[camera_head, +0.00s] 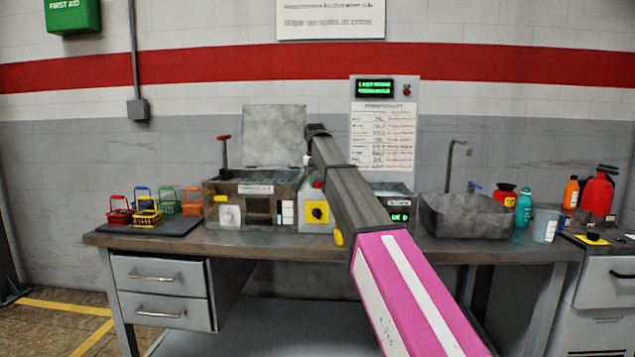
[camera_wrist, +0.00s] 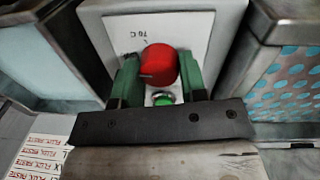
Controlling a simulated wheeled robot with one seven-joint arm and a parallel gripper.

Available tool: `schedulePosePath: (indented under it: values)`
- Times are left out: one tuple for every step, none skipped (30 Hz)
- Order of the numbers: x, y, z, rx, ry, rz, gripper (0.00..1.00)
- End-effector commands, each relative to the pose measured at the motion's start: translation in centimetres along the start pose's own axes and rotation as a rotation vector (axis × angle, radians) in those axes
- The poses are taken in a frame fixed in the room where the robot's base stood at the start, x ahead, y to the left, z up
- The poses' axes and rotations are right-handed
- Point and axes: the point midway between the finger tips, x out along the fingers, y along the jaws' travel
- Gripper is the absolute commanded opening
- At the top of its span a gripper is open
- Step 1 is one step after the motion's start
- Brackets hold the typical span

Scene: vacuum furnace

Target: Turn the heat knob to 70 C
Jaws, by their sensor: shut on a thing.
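The red heat knob (camera_wrist: 159,64) sits on a pale panel (camera_wrist: 192,30) in the wrist view. My gripper (camera_wrist: 159,66) has its two green fingers on either side of the knob and is shut on it. A "70 C" mark (camera_wrist: 137,34) is printed above and left of the knob, upside down in this view. A dark line shows on the knob's lower left side; I cannot tell its exact setting. A green button (camera_wrist: 163,99) shows between the fingers.
A tank with a raised lid (camera_head: 273,135) and red lever stands left of the control box (camera_head: 315,220). Another tank (camera_head: 392,188) is partly behind my arm. Coloured baskets (camera_head: 147,214) stand on a dark mat at left. In the wrist view, tank walls flank the panel closely.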

Motion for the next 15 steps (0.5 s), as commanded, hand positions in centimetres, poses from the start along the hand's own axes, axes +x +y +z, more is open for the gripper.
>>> schedulePosePath:
  values:
    - [-0.03, 0.03, -0.04, 0.044, -0.003, 0.001, 0.15]
    - [-0.03, 0.03, -0.04, 0.072, -0.004, 0.001, 0.15]
    - [-0.03, 0.03, -0.05, 0.11, -0.006, 0.001, 0.15]
    - [-0.03, 0.04, -0.06, 0.138, -0.008, 0.001, 0.15]
    - [-0.03, 0.04, -0.06, 0.167, -0.009, 0.001, 0.15]
    - [-0.03, 0.05, -0.06, 0.204, -0.011, 0.001, 0.15]
    - [-0.03, 0.05, -0.07, 0.233, -0.013, 0.001, 0.15]
    - [-0.03, 0.05, -0.07, 0.261, -0.014, 0.0, 0.15]
    - [-0.02, 0.06, -0.08, 0.299, -0.017, 0.0, 0.15]
    - [-0.02, 0.06, -0.07, 0.328, -0.018, 0.0, 0.15]
    - [-0.02, 0.06, -0.08, 0.356, -0.02, 0.0, 0.15]
    - [-0.02, 0.06, -0.08, 0.393, -0.022, 0.0, 0.15]
    - [-0.02, 0.07, -0.08, 0.422, -0.024, 0.0, 0.15]
    - [-0.02, 0.07, -0.07, 0.451, -0.025, 0.0, 0.15]
    - [-0.02, 0.08, -0.07, 0.488, -0.028, 0.0, 0.15]
